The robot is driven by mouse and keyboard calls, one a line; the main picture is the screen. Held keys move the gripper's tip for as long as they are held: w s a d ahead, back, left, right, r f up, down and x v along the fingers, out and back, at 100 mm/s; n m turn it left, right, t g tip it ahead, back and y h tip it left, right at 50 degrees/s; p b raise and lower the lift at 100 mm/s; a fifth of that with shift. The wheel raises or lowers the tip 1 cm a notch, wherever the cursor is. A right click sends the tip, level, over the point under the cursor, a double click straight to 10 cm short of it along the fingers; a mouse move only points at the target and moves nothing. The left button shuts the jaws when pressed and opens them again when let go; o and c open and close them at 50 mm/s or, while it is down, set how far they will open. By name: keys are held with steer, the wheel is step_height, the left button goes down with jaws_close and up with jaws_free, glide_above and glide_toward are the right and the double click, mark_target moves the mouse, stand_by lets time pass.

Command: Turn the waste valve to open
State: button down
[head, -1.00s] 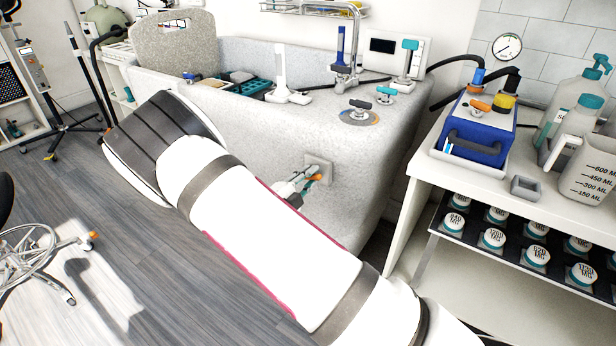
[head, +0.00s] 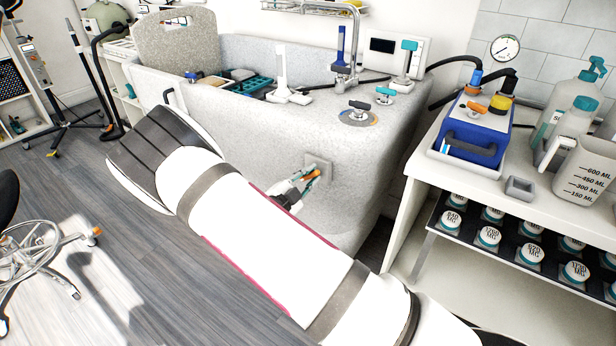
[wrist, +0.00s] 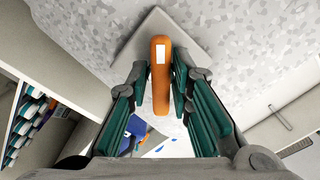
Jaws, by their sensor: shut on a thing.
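The waste valve is an orange lever (head: 313,174) on a square light-grey plate (head: 318,165), low on the front wall of the speckled stone tub. In the wrist view the lever (wrist: 161,85) stands lengthwise between the teal-padded fingers, with a small white label on it. My gripper (wrist: 161,88) is shut on the lever, one finger on each side. In the head view my gripper (head: 303,183) shows small beside the plate, and my white arm hides part of it. The valve's stem behind the lever is hidden.
The stone tub (head: 270,130) rises behind the valve, with a tap and knobs on its rim. To the right stands a white cart (head: 400,215) with a blue pump box (head: 470,135) and a shelf of jars. Open floor lies at left.

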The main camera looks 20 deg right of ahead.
steer(key=shift+r, duration=0.1)
steer(key=shift+n+p, duration=0.4)
steer(key=shift+n, duration=1)
steer(key=shift+n, duration=1.4)
steer(key=c, duration=1.5)
jaws_free()
steer(key=shift+a+p, duration=0.1)
steer(key=shift+p, duration=0.2)
steer(key=shift+p+v, duration=0.75)
steer(key=shift+v, duration=3.15)
steer(key=shift+o, duration=0.5)
